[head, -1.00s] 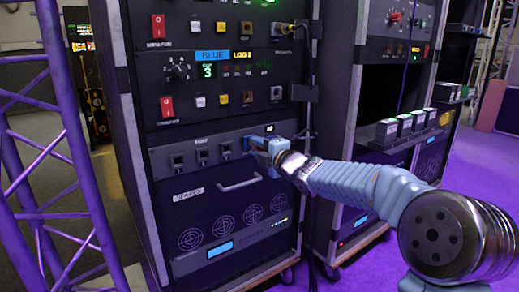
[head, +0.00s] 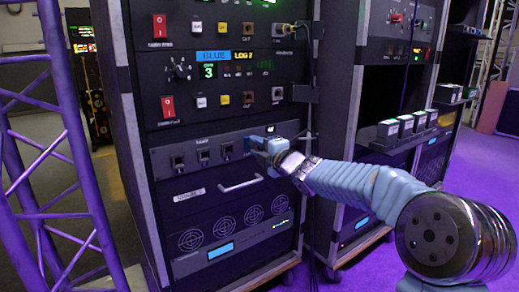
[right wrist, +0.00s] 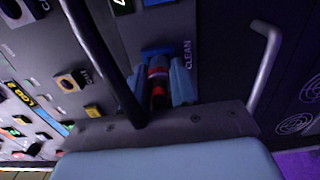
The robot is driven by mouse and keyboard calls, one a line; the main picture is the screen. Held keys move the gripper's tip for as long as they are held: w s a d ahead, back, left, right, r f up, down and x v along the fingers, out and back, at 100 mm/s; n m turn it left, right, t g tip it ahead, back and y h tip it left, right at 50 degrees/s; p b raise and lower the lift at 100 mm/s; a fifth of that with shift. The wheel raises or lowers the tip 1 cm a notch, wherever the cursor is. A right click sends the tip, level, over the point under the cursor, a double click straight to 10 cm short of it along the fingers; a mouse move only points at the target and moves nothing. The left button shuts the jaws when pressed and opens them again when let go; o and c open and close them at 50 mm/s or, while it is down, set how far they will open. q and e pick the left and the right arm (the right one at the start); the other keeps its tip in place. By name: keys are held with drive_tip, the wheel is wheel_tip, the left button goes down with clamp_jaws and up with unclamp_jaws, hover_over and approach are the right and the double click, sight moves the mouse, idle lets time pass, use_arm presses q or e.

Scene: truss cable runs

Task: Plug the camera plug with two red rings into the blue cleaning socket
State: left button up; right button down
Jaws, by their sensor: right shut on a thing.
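My right gripper (head: 258,144) is at the right end of the patch row on the left rack, close to the panel. In the right wrist view its two blue-grey fingers (right wrist: 169,82) are shut on the camera plug (right wrist: 158,74), a dark plug with red banding. I cannot clearly count its rings. The blue socket (right wrist: 158,50), beside the word CLEAN, is just beyond the plug's front end. I cannot tell whether the plug is in it. In the head view the gripper largely covers that spot. My left gripper is not in view.
A dark cable (right wrist: 103,55) crosses close beside the gripper. A metal handle (head: 240,184) sticks out below the patch row. Several dark sockets (head: 203,156) are to the left. A purple truss (head: 60,150) stands at the far left.

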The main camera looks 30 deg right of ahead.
idle(0.7)
drive_tip(key=c, duration=0.8)
unclamp_jaws()
drive_tip(key=shift+s+d, duration=0.2)
drive_tip(key=shift+s, duration=2.25)
drive_tip(key=shift+s, duration=0.1)
drive_tip(key=s, duration=0.3)
drive_tip(key=shift+s+d, duration=0.15)
drive_tip(key=shift+s, duration=0.25)
